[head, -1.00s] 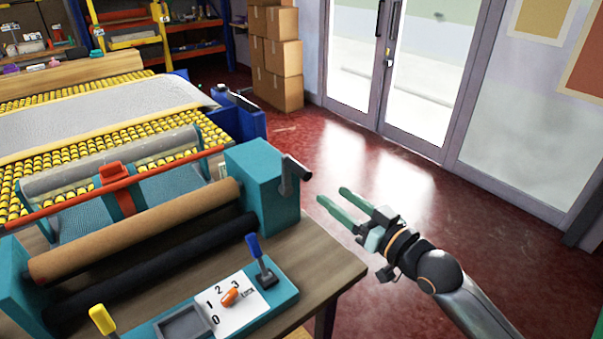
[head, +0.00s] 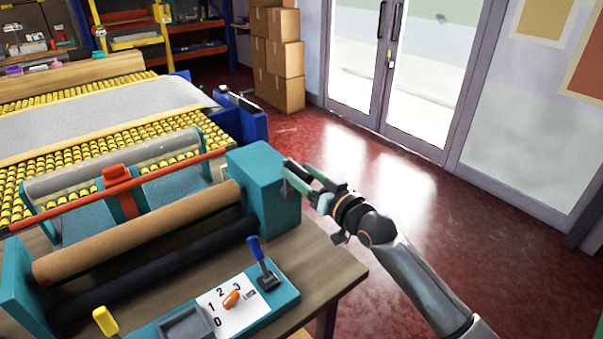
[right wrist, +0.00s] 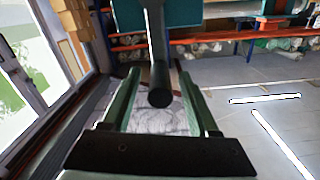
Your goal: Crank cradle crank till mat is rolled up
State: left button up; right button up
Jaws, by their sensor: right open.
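The teal cradle (head: 262,180) stands on the wooden table, with a brown roller (head: 140,232) and a black roller below it. Its dark crank (head: 291,163) is on the right end, partly hidden by my right gripper (head: 300,178). In the right wrist view, the crank handle (right wrist: 159,92) hangs between the two green fingers of my open right gripper (right wrist: 158,80), with gaps on both sides. A pale blue-grey mat (head: 182,187) shows behind the brown roller. My left gripper is not in view.
A control panel (head: 245,320) with a blue lever, yellow lever and orange dial sits at the table's front. A grey sheet (head: 120,112) lies on a yellow roller bed behind. Cardboard boxes (head: 284,75) and glass doors stand beyond. The red floor on the right is clear.

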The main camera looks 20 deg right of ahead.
grip_shut()
dwell(0.5)
dwell(1.0)
